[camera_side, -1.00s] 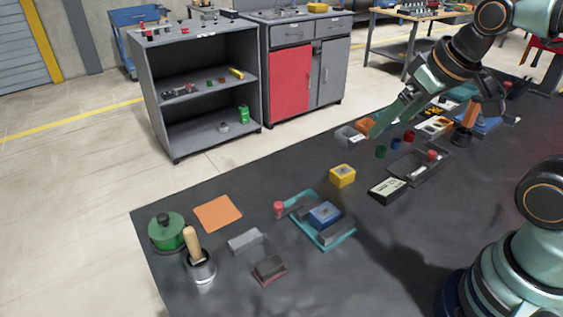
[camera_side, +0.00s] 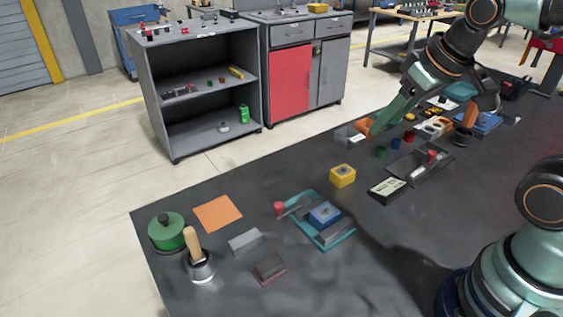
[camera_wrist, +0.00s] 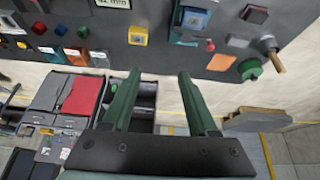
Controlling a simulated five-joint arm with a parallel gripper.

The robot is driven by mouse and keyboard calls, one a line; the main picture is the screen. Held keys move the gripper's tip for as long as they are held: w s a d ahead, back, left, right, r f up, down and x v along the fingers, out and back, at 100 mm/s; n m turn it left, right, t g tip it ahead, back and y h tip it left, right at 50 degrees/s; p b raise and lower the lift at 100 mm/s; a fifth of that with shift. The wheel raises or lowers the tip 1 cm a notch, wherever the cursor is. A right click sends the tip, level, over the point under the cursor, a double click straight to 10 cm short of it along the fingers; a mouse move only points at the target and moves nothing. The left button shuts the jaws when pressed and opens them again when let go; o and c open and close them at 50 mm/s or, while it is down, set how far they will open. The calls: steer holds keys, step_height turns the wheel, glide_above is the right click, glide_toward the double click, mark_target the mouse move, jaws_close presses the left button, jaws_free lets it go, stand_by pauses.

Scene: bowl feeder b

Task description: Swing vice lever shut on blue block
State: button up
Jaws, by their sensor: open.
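The vice is a teal tray-like base (camera_side: 350,234) with grey jaws on the dark table. A blue block (camera_side: 325,213) sits between the jaws. The lever's red knob (camera_side: 279,208) sticks out at the vice's left corner, away from the block. In the wrist view, the blue block (camera_wrist: 195,18) and the red knob (camera_wrist: 210,45) show near the top, beyond my fingertips. My gripper (camera_side: 374,131) is up and to the right of the vice, past the yellow block, touching neither vice nor lever. In the wrist view my gripper (camera_wrist: 160,74) has two parted green fingers with nothing between them.
A yellow block (camera_side: 342,176) and a labelled black box (camera_side: 387,190) stand between gripper and vice. An orange mat (camera_side: 218,213), grey block (camera_side: 245,240), green lidded pot (camera_side: 166,231) and wooden-handled metal pot (camera_side: 202,268) lie left of it.

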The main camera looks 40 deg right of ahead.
steer(key=w+a+f+n+g, duration=0.1)
steer(key=w+a+n+g, duration=0.25)
steer(key=w+a, duration=0.3)
steer(key=n+g, duration=0.2)
steer(key=n, duration=0.3)
glide_above(279, 204)
step_height(279, 204, down, 8)
step_height(279, 204, down, 12)
steer(key=shift+c, duration=0.3)
jaws_close()
